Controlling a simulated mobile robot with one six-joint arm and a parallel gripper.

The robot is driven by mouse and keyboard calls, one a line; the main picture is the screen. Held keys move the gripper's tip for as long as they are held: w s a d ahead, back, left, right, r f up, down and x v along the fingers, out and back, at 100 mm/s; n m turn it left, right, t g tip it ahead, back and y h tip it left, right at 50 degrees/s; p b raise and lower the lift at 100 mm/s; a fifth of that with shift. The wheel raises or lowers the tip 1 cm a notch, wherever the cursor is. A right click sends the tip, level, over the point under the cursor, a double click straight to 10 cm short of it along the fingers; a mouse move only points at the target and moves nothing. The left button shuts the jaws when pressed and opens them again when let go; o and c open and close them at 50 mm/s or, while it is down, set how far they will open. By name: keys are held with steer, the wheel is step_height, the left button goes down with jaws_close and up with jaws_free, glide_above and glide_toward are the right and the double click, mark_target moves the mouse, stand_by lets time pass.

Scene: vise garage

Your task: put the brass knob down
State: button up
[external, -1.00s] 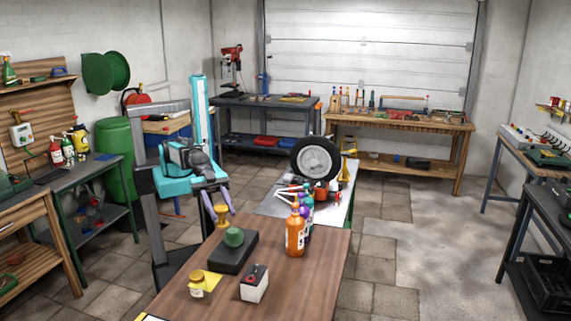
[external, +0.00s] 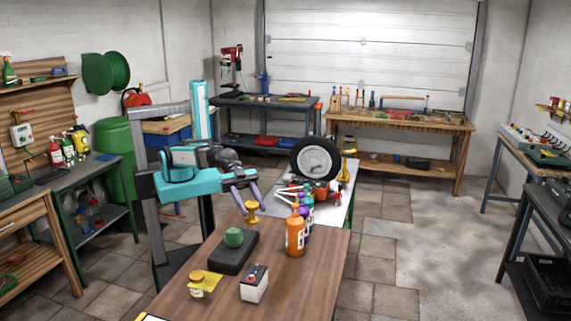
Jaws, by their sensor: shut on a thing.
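The brass knob (external: 252,214) is upright near the far edge of the brown wooden table (external: 300,275). My gripper (external: 250,205), with two purple fingers pointing down, is shut on the knob's upper part. The view is too small to tell whether the knob's base touches the tabletop or hangs just above it. The knob is behind and to the right of a black block (external: 228,262) that has a green rounded piece (external: 233,237) on top.
An orange bottle (external: 294,234) stands to the right, with purple and green bottles behind it. The table's right front is clear.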

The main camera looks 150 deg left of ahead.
steer(key=s+a+m+g+h+b, duration=0.2)
steer(key=a+m+h+b, duration=0.55)
steer(key=a, duration=2.05)
steer(key=s+a+r+g+b, duration=0.1)
steer(key=s+a+r+b, duration=0.3)
steer(key=s+a, duration=0.45)
step_height(320, 180, down, 22)
steer(key=w+a, duration=0.1)
steer(key=w, duration=0.1)
steer(key=shift+a, duration=0.3)
steer(key=shift+h, duration=0.25)
step_height(320, 180, down, 6)
steer(key=shift+f+p, duration=0.15)
steer(key=shift+p, duration=0.3)
steer(key=shift+f, duration=0.15)
steer(key=shift+f, duration=1.75)
steer(key=shift+f, duration=0.15)
